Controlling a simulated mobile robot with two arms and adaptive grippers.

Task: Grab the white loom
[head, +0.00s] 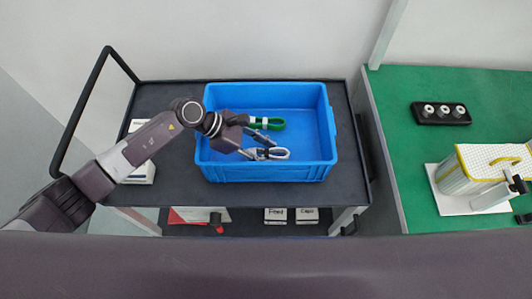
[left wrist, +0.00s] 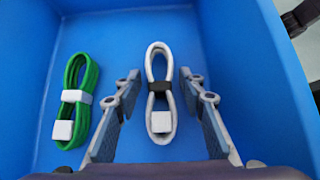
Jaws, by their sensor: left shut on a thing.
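The white loom (head: 279,154) is a bundled loop of white cable with a dark band and a white connector. It lies in the blue crate (head: 268,174). In the left wrist view the white loom (left wrist: 161,88) runs lengthwise between the two fingers. Part of the loom is hidden by the fingers in the head view. My right gripper is not in view.
A green loom (head: 268,123) with a white band lies in the crate beside the white one, to its left in the wrist view. The crate stands on a dark cart (head: 180,175). At right is a green table (head: 400,90) with a dark holder (head: 441,113) and a yellow-edged device.

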